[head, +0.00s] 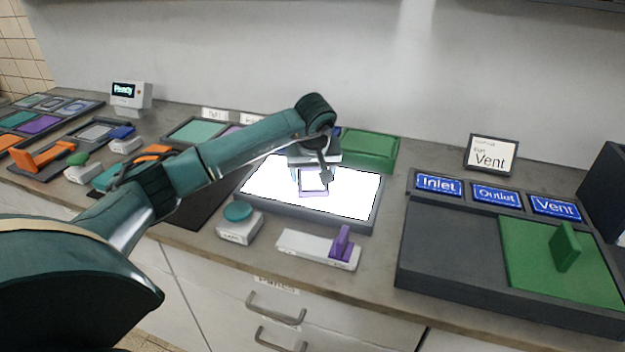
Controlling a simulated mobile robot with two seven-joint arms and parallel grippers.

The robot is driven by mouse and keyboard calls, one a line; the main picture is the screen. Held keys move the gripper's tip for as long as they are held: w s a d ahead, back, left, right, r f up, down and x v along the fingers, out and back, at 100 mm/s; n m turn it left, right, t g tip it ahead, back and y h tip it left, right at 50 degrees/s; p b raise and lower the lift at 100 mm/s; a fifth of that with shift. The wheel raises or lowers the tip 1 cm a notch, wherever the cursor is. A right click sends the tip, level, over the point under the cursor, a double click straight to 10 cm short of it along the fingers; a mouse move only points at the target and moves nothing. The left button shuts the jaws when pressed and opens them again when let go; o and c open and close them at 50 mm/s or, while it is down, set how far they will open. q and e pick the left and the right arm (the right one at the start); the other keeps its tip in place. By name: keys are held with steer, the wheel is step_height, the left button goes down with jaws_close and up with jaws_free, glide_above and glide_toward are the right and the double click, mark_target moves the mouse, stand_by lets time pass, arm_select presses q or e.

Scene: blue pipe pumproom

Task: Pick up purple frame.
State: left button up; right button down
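The purple frame (314,194) is a small square outline with a pale middle, over the bright white panel of a grey light tray (352,221). My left gripper (312,178) is right at the frame, above the panel. Its fingers are spread about as wide as the frame and overlap its upper part. I cannot tell whether they grip it or only stand around it, nor whether the frame touches the panel. My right gripper is not in view.
A white block with a purple upright (342,243) and a teal-topped button box (239,221) stand in front of the tray. A green tray (370,148) is behind it. On the right is a dark board with a green plate (535,265) and a Vent sign (491,153).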

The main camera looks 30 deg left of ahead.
arm_select(q)
steer(key=c, duration=0.7)
